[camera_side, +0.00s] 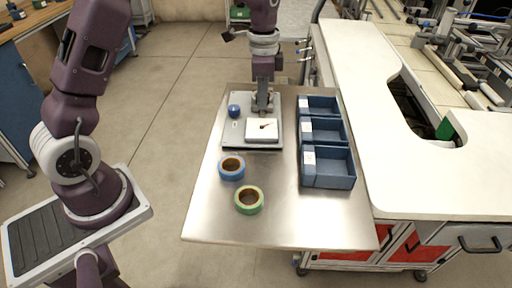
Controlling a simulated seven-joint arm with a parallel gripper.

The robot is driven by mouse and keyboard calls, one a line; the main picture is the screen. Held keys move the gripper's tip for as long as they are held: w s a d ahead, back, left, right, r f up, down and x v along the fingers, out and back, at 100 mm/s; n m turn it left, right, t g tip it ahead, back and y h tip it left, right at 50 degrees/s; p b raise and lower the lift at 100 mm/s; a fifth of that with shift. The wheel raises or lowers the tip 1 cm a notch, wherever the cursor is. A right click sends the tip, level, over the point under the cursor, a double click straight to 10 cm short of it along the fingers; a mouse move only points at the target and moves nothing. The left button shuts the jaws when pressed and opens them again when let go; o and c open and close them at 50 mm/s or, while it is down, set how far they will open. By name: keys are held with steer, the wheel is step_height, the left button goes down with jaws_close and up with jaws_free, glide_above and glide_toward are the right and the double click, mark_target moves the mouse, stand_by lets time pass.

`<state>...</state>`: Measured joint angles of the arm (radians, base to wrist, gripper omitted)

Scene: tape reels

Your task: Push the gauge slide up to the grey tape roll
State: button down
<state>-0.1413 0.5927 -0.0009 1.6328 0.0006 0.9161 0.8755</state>
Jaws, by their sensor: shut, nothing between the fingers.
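A pale gauge board (232,134) with a dark front edge lies at the back of the metal table. On it is a raised white block (252,133) with a small dark and red mark on top. A small blue round piece (234,111) stands at the board's left side; I cannot tell whether it or the block is the gauge slide. My gripper (262,110) is shut and empty, pointing down just behind the white block; contact cannot be told. I cannot make out a grey tape roll; the gripper may hide it.
A blue tape roll (231,168) and a green tape roll (249,200) lie in front of the board. Several blue bins (329,176) with white labels line the table's right side. The metal table (300,225) is clear at its front. A white workbench (430,180) adjoins right.

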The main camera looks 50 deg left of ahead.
steer(key=shift+w+a, duration=0.45)
stand_by(0.7)
steer(key=shift+s+d, duration=0.25)
steer(key=shift+r, duration=0.15)
step_height(320, 180, up, 7)
stand_by(0.4)
steer(key=s+d+r+n+t, duration=0.25)
steer(key=s+r, duration=0.25)
steer(key=s, duration=0.4)
steer(key=s+d+r+n+t, duration=0.1)
steer(key=s+d+r+n, duration=0.3)
steer(key=s, duration=0.6)
steer(key=s+f+n+t, duration=0.2)
steer(key=s, duration=0.7)
steer(key=shift+f, duration=0.25)
